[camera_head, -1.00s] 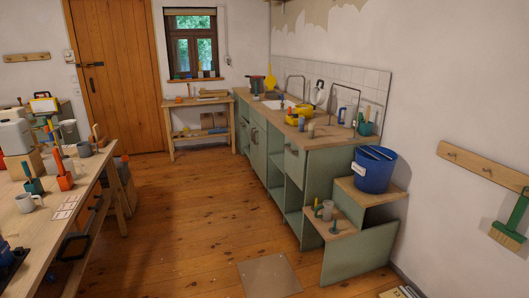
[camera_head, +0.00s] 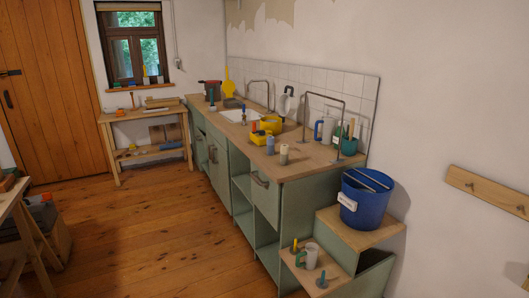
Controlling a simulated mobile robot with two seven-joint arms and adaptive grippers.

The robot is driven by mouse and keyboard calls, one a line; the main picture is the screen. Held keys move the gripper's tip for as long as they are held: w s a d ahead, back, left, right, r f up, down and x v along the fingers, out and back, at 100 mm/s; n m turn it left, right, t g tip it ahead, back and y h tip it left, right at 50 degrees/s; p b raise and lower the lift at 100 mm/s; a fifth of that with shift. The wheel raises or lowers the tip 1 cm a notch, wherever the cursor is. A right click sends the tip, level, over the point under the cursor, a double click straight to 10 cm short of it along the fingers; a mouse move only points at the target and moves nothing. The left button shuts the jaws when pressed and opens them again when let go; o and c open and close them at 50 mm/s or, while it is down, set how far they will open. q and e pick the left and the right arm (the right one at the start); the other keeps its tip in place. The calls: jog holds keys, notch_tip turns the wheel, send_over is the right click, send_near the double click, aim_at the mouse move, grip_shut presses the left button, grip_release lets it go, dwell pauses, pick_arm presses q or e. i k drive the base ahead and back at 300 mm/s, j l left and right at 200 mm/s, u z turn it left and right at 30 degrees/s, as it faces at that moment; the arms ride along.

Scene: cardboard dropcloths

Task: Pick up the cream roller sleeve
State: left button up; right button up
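A small upright cream cylinder (camera_head: 284,154), which looks like the cream roller sleeve, stands on the wooden worktop (camera_head: 310,164) of the green cabinet, near its front edge. A blue-grey cylinder (camera_head: 270,146) stands just left of it, a little farther back. Neither of my grippers is in view, so nothing shows of their state.
A blue bucket (camera_head: 363,208) stands on a lower step at right. A grey mug (camera_head: 311,256) is on a lower shelf. The wooden floor (camera_head: 150,235) is clear left of the cabinet.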

aim_at(283, 148)
jog(key=i, duration=0.15)
jog(key=i+j+z, duration=0.15)
jog(key=z, duration=1.15)
jog(key=i+j+z, duration=0.1)
jog(key=j+z, duration=0.6)
jog(key=j, duration=0.15)
jog(key=j+z, duration=0.4)
jog(key=j, duration=0.6)
jog(key=k+j, duration=0.1)
jog(key=j, duration=0.4)
jog(key=k+j+z, duration=0.1)
jog(key=j, duration=0.35)
